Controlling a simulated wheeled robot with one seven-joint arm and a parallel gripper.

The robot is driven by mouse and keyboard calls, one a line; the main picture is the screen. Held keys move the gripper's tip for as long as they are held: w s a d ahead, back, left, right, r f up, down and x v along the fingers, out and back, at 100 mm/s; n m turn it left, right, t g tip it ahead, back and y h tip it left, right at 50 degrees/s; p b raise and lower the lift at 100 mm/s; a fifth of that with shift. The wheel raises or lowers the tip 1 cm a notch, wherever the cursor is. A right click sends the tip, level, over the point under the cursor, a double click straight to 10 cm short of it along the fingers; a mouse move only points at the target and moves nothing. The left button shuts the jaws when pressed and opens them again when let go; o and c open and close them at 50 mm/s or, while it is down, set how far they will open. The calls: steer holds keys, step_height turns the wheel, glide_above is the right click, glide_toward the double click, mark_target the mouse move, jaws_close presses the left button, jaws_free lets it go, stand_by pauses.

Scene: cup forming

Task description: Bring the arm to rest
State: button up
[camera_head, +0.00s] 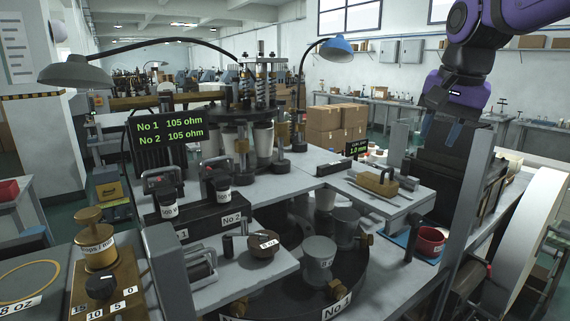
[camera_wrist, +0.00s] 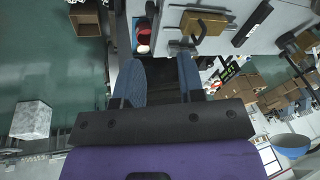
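My gripper (camera_head: 439,134) hangs from my purple and black arm at the upper right in the head view. It is above the dark block behind the right side of the machine, clear of the bench tops. In the wrist view, its two blue-grey fingers (camera_wrist: 160,68) stand apart. Nothing shows held between them; only dark machine surface shows beyond.
A round dark table with grey cups (camera_head: 318,260) stands at the front centre. A grey upright post (camera_head: 470,205) rises below my arm. A blue lamp (camera_head: 337,49) and cardboard boxes (camera_head: 335,125) are farther back.

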steer(key=s+d+f+n+t, duration=0.1)
steer(key=s+f+n, duration=0.2)
steer(key=s, duration=0.7)
steer(key=s+d+f+n+t, duration=0.1)
steer(key=s+f+n, duration=0.3)
steer(key=s, duration=0.5)
steer(key=shift+s+d+f, duration=0.35)
steer(key=shift+s, duration=0.05)
